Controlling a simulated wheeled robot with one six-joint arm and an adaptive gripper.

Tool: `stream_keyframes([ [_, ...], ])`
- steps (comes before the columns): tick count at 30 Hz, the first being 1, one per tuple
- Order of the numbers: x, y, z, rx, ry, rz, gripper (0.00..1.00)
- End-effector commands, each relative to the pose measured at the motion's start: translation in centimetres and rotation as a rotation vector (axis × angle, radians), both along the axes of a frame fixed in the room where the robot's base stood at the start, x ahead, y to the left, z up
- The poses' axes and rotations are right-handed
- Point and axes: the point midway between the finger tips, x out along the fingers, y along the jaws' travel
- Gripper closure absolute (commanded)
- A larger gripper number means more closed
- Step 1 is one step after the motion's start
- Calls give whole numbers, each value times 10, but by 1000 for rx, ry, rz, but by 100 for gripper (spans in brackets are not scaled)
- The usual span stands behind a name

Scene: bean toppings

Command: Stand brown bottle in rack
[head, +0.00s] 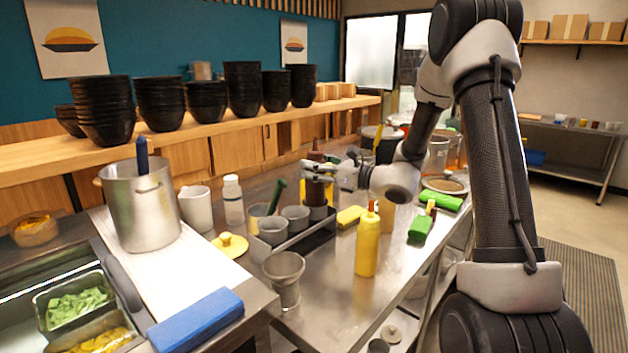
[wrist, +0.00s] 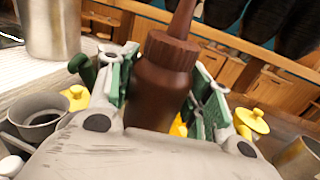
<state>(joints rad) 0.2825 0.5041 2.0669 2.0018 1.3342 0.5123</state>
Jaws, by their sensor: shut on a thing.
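The brown bottle (head: 315,191) is upright, its pointed nozzle up. My gripper (head: 322,170) is shut around its upper body. In the wrist view the bottle (wrist: 160,92) sits between the green-padded fingers of my gripper (wrist: 165,95), just below its ribbed cap. The rack (head: 312,243) is a grey metal holder on the steel counter, with several grey cups in a row. The bottle's lower end appears at the rack's far right cup (head: 319,211); I cannot tell whether it is inside or above it. Its base is hidden in the wrist view.
A yellow bottle (head: 367,243) stands right of the rack, with a yellow block (head: 350,217) behind. A loose grey cup (head: 285,277) stands in front and a yellow lid (head: 230,245) lies left. A white bottle (head: 233,200) and steel pot (head: 142,207) are farther left.

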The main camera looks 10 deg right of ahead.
Motion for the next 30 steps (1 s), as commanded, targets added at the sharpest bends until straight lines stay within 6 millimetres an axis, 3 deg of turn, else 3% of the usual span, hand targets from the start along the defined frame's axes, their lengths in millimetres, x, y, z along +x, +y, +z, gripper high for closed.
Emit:
stream_keyframes([
  [6,0,0,-31,1,1,0,59],
  [16,0,0,-33,1,1,0,59],
  [18,0,0,-34,-1,1,0,41],
  [20,0,0,-34,-1,1,0,30],
  [30,0,0,-33,-1,1,0,29],
])
